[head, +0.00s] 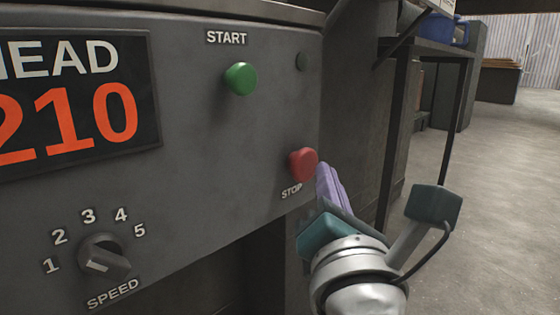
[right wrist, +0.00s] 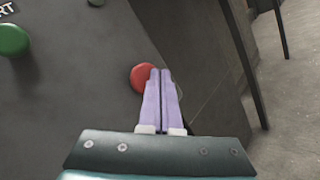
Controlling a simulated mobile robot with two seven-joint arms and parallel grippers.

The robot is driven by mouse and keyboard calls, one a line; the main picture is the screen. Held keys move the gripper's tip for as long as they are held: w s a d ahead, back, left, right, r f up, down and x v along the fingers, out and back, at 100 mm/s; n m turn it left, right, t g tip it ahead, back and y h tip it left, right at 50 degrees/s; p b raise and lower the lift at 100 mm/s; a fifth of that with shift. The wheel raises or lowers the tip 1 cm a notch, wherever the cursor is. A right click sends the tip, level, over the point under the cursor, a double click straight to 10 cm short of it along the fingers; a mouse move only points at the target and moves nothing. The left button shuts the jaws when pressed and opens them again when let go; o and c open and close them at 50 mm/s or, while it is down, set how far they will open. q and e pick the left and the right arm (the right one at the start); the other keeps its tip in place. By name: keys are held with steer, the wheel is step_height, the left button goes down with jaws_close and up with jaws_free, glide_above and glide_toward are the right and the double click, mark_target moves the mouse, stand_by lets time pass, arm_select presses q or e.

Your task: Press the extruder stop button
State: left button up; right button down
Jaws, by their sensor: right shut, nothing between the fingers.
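The red stop button (head: 303,164) sticks out of the grey control panel, above the word STOP, near the panel's right edge. My right gripper (head: 322,168) is shut and empty, its purple fingertips just right of the button in the head view. In the right wrist view the red button (right wrist: 143,76) lies just beyond and left of the closed fingertips (right wrist: 160,72), which cover part of its right side. I cannot tell whether the tips touch it. My left gripper is not in view.
A green START button (head: 241,78) sits above and left of the stop button. A speed knob (head: 104,258) and a HEAD 210 display (head: 75,100) are on the panel's left. A dark shelf frame (head: 400,120) stands behind at the right, with open floor beyond.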

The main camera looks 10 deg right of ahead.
steer(key=shift+d, duration=0.1)
steer(key=s+d, duration=0.1)
steer(key=s, duration=0.1)
steer(key=s+d+p, duration=0.1)
steer(key=s+d, duration=0.1)
stand_by(0.5)
stand_by(0.4)
